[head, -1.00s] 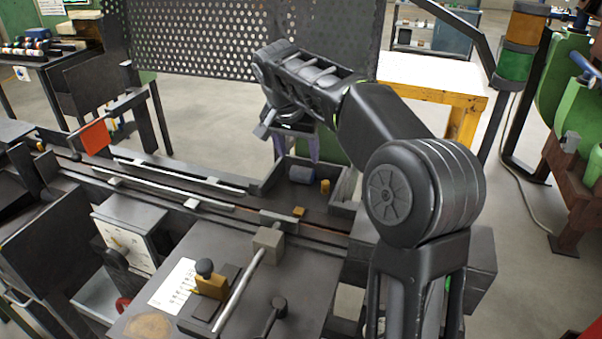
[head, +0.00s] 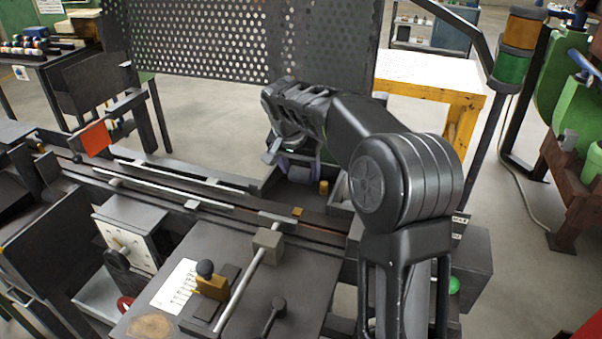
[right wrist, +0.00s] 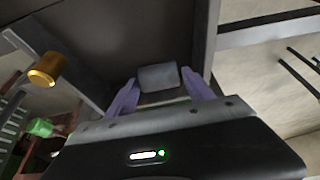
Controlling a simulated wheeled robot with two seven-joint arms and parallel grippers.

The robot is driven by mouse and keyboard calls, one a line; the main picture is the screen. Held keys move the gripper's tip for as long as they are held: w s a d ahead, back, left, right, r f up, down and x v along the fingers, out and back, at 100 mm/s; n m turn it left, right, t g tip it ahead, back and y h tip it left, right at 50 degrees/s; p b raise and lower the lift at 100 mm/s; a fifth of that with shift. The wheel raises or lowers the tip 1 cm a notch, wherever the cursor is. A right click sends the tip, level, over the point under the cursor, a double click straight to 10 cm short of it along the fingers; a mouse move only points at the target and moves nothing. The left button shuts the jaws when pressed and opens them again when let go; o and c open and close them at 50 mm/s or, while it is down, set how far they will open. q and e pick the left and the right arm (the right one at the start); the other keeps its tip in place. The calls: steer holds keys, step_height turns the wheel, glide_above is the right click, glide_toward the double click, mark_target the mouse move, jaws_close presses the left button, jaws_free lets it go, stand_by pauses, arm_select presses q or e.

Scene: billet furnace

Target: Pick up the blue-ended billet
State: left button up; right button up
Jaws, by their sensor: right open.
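A dark grey-blue billet (head: 299,174) stands in the tray (head: 262,187) at the right end of the dark rail. No clearly blue end shows on it. In the right wrist view the billet (right wrist: 158,77) is a grey block between my two purple fingertips. My right gripper (head: 301,167) is over it, open, with a finger on either side. Whether the fingers touch it I cannot tell. My left gripper is not in view.
A small brass-coloured billet (head: 324,187) stands just right of the grey one; it shows also in the right wrist view (right wrist: 46,69). A perforated screen (head: 230,40) rises behind the tray. A yellow bench (head: 430,80) stands behind at right.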

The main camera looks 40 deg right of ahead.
steer(key=shift+c, duration=0.3)
jaws_close()
stand_by(0.7)
steer(key=shift+r, duration=0.1)
